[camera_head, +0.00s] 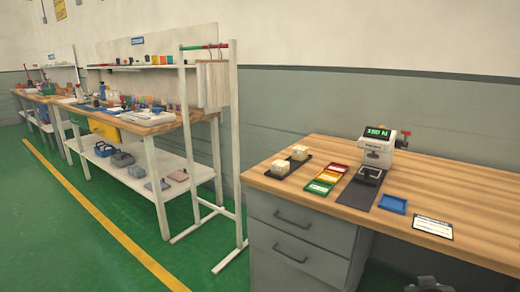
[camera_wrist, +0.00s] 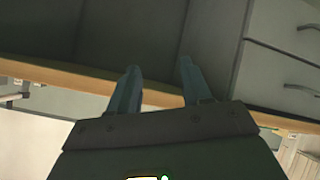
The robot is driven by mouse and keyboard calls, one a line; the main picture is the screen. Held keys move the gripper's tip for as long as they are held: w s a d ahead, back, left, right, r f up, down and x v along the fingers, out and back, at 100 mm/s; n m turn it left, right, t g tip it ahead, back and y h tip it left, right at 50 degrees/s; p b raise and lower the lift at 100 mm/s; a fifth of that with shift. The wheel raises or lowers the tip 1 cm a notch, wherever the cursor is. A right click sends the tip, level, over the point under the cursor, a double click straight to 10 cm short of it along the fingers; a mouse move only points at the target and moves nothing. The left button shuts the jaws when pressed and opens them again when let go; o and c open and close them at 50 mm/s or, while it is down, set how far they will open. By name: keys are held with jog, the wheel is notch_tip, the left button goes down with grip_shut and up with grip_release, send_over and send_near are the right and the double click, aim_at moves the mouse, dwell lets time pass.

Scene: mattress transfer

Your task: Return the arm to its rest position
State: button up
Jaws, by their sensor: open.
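My gripper (camera_wrist: 158,68) shows in the wrist view with its two blue-grey fingers apart and nothing between them. The fingers point toward the grey underside and side panels of the desk, below its wooden edge (camera_wrist: 50,77). The wrist view is tilted, with grey drawers (camera_wrist: 290,60) on the right. In the head view I cannot clearly make out the gripper. The wooden desk (camera_head: 345,180) stands on the right.
On the desk are white blocks on a dark mat, coloured trays (camera_head: 325,180), a device with a green display (camera_head: 378,138), a blue tray (camera_head: 392,204) and a white card (camera_head: 433,227). Workbenches (camera_head: 150,125) stand on the left. Green floor (camera_head: 75,240) is clear in front.

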jog(key=s+a+n+t+y+p, duration=0.15)
jog(key=s+a, duration=0.25)
jog(key=s, duration=0.9)
jog(key=s+a+n+t+y, duration=0.3)
jog(key=s+a, duration=0.1)
jog(key=s, duration=1)
jog(key=s+a+r+m+y+p, duration=0.1)
jog(key=s+a+r, duration=0.4)
jog(key=s+r, duration=0.2)
jog(key=s+a+r+m+t+y, duration=0.1)
jog(key=s+a+r, duration=0.4)
jog(key=s+r, duration=0.3)
jog(key=s, duration=0.3)
jog(key=shift+s+p, duration=0.3)
jog(key=shift+p, duration=0.1)
jog(key=shift+a, duration=0.1)
jog(key=shift+c, duration=0.3)
